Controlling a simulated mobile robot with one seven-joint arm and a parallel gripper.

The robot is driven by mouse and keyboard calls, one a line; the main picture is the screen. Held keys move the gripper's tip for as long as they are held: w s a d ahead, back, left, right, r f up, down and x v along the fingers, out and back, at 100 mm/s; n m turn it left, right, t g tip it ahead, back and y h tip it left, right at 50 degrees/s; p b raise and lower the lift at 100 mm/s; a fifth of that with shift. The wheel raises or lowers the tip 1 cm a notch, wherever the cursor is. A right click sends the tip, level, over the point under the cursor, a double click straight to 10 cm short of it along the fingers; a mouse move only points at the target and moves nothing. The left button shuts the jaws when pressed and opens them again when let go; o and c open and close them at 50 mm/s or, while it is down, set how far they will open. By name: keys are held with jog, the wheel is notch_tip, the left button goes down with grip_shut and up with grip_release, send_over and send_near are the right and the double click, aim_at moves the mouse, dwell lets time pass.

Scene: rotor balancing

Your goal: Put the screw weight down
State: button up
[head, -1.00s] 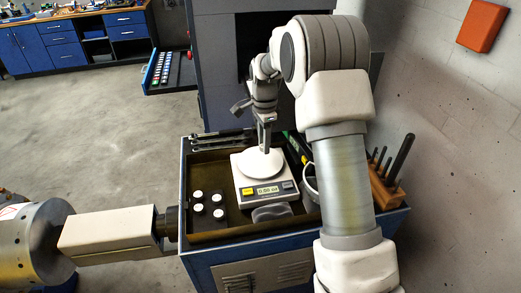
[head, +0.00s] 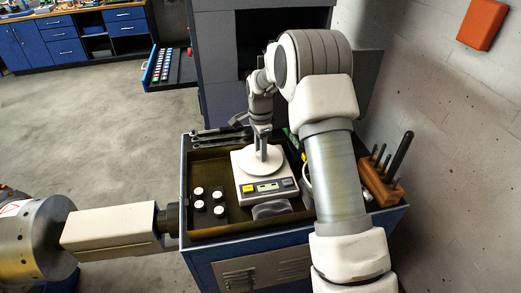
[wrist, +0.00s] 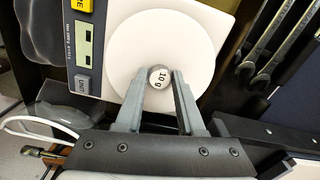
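The screw weight (wrist: 159,77), a small silver disc marked 10 g, appears on the round white pan (wrist: 190,35) of the scale in the wrist view. My gripper (wrist: 161,73) has a finger on each side of it, with a narrow gap at the sides, so it looks open. In the head view my gripper (head: 263,158) points down at the scale pan, its two fingers apart; the weight is too small to make out there. The scale (head: 266,188) stands in the dark tray of the cart, its display too small to read.
Several white-topped weights (head: 208,201) stand left of the scale. Wrenches (wrist: 275,45) lie along the tray's far side. A wooden block with dark-handled tools (head: 380,182) stands at the cart's right. A rotor machine (head: 35,238) is at the left.

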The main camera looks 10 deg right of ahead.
jog(key=o, duration=0.3)
jog(key=shift+r, duration=0.1)
jog(key=s+r+n+t, duration=0.1)
jog(key=s+r+n, duration=0.15)
jog(key=r, duration=0.75)
jog(key=s+r+n, duration=0.1)
jog(key=s+r, duration=0.3)
jog(key=r, duration=0.6)
jog(key=s+r+n+t, duration=0.2)
jog(key=s+r+n, duration=0.35)
jog(key=s, duration=0.55)
jog(key=s+n+t, duration=0.1)
jog(key=s+n, duration=0.1)
jog(key=s, duration=0.3)
jog(key=s+f+n, duration=0.1)
jog(key=s+n, duration=0.1)
jog(key=s, duration=0.4)
jog(key=s+f+n+t, duration=0.1)
jog(key=s+n, duration=0.1)
jog(key=s, duration=0.3)
jog(key=shift+s+f+n+t+b, duration=0.2)
jog(key=shift+s+n+t+b, duration=0.1)
jog(key=shift+s+n+b, duration=0.1)
